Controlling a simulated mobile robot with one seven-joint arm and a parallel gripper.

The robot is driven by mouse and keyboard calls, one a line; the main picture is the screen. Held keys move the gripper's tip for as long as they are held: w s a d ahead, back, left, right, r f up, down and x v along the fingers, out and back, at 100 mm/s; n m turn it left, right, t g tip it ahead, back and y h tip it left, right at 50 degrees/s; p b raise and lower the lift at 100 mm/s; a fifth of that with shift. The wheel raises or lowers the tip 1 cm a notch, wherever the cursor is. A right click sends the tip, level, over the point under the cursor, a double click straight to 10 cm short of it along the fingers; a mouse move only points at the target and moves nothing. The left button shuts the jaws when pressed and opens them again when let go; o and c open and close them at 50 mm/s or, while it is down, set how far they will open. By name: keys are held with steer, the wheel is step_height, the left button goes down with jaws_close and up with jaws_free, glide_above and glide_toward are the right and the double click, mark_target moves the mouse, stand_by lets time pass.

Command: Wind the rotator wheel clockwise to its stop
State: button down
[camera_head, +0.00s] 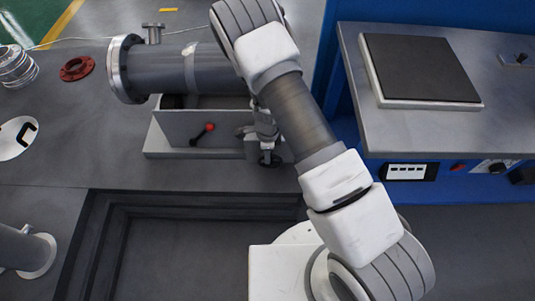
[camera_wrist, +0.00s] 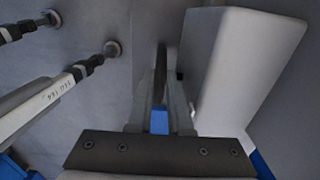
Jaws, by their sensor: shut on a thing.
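A small dark handwheel, the rotator wheel (camera_head: 269,161), shows at the cradle's right end, partly hidden by my arm. My gripper (camera_head: 264,128) points down there, mostly hidden in the head view. In the wrist view my gripper (camera_wrist: 163,90) is shut, with the thin dark wheel rim (camera_wrist: 161,62) edge-on between its fingers. How far the wheel is turned cannot be told.
A pale block (camera_wrist: 240,65) stands close right of the fingers. Rods with dark ends (camera_wrist: 85,68) show at left in the wrist view. A recessed pit (camera_head: 180,245) lies in front of the cradle. A metal bench (camera_head: 430,125) is at right; a red ring (camera_head: 77,68) lies far left.

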mark_target(276, 156)
steer(key=shift+d+f+y+b, duration=0.2)
steer(key=shift+y+b, duration=0.2)
steer(key=shift+b, duration=0.6)
steer(key=shift+d+b, duration=0.1)
steer(key=shift+b, duration=0.45)
steer(key=y+b, duration=0.1)
steer(key=b, duration=0.1)
steer(key=d+y+b, duration=0.1)
steer(key=y+b, duration=0.1)
steer(key=b, duration=0.1)
steer(key=shift+d+f+b, duration=0.1)
steer(key=shift+b, duration=0.2)
steer(key=y+b, duration=0.2)
steer(key=b, duration=0.1)
steer(key=shift+d+b, duration=0.35)
steer(key=shift+d, duration=0.05)
steer(key=shift+d+y+b, duration=0.2)
steer(key=shift+y+b, duration=0.5)
steer(key=shift+b, duration=0.2)
steer(key=shift+y, duration=0.3)
steer(key=shift+d, duration=0.1)
steer(key=c, duration=1.1)
jaws_free()
